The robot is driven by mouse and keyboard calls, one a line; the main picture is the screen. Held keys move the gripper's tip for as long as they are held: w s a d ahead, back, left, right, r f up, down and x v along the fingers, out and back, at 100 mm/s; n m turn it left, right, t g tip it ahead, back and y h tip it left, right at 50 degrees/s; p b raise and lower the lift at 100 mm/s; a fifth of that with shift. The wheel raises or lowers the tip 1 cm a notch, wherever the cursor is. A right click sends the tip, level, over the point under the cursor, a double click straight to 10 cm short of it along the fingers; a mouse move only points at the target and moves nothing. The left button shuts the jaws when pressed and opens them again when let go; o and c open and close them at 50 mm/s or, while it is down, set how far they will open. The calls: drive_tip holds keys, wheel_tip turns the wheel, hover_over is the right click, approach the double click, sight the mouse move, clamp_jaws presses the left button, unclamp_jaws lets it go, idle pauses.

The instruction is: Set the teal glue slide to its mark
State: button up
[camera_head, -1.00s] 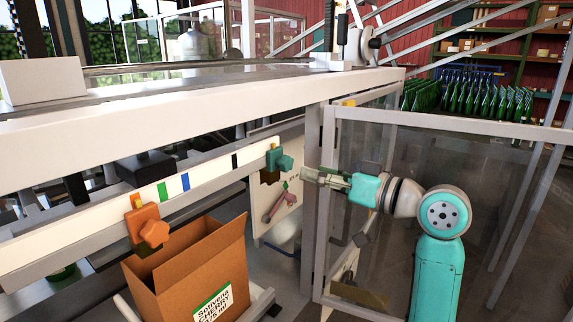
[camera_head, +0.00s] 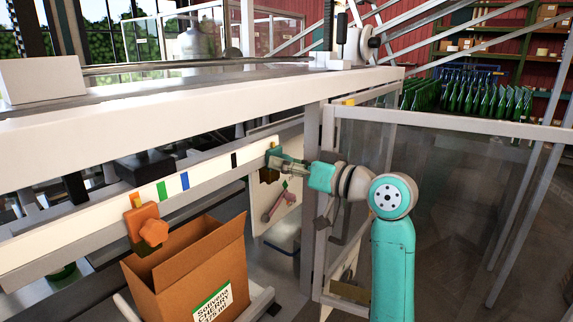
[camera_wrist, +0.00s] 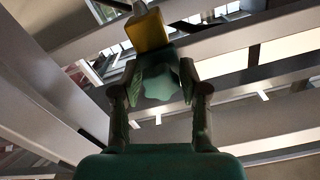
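The teal glue slide (camera_head: 271,153) sits near the right end of the white marked rail (camera_head: 208,172). In the wrist view its teal knob (camera_wrist: 158,82) shows between my fingers, with a yellow block (camera_wrist: 147,31) above it. My gripper (camera_head: 284,165) has reached the slide from the right. In the wrist view its fingers (camera_wrist: 158,95) stand apart on either side of the knob, and a gap seems to show on each side. The rail carries a green mark (camera_head: 162,190), a blue mark (camera_head: 184,181) and a black mark (camera_head: 234,160), all left of the teal slide.
An orange slide with a knob (camera_head: 148,228) sits further left on the rail. An open cardboard box (camera_head: 200,268) stands below it. A white beam (camera_head: 200,112) runs above the rail. A clear guard panel with a grey frame (camera_head: 440,121) stands right, close to my arm.

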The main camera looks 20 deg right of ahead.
clamp_jaws()
drive_tip(key=s+a, duration=0.2)
drive_tip(key=a, duration=0.1)
drive_tip(key=s+a, duration=0.4)
drive_tip(key=a, duration=0.1)
drive_tip(key=shift+s+a, duration=0.2)
drive_tip(key=shift+a, duration=0.15)
drive_tip(key=o, duration=0.6)
unclamp_jaws()
drive_tip(key=v, duration=1.2)
